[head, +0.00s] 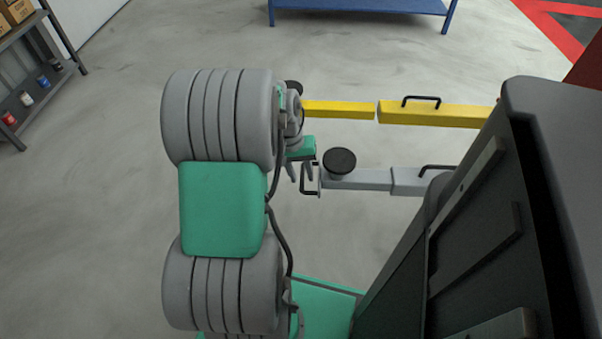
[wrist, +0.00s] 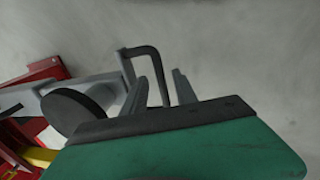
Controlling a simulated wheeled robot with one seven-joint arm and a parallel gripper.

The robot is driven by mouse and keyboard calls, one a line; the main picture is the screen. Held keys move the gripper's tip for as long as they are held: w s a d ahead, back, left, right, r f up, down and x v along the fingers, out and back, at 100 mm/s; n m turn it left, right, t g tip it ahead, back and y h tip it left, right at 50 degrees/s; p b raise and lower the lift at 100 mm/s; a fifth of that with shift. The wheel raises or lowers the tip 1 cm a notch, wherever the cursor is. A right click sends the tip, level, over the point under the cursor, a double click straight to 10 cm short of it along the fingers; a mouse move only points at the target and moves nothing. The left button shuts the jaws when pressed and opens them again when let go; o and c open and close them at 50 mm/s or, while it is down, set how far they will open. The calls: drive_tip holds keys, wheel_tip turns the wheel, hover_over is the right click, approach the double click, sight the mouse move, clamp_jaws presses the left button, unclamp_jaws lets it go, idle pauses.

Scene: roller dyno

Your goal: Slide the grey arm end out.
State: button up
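The grey arm end (head: 357,179) is a square grey bar with a black round pad (head: 340,161) on top. It comes out of a wider grey sleeve (head: 415,183) to the right. A dark U-shaped handle (head: 304,186) is on its left tip. My gripper (head: 301,179) is open at this handle. In the wrist view, the handle (wrist: 143,50) has its outer bar between the two spread fingers of my gripper (wrist: 160,75). Whether a finger touches the bar cannot be told. The pad (wrist: 72,111) shows at left; the green gripper body hides the lower part.
A yellow arm (head: 338,109) with its own sleeve (head: 435,114) runs parallel behind the grey one. A large dark machine body (head: 560,200) fills the right. A blue bench (head: 360,5) stands at the back and a shelf (head: 35,85) at far left. Floor between is clear.

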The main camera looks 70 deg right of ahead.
clamp_jaws()
idle(1.3)
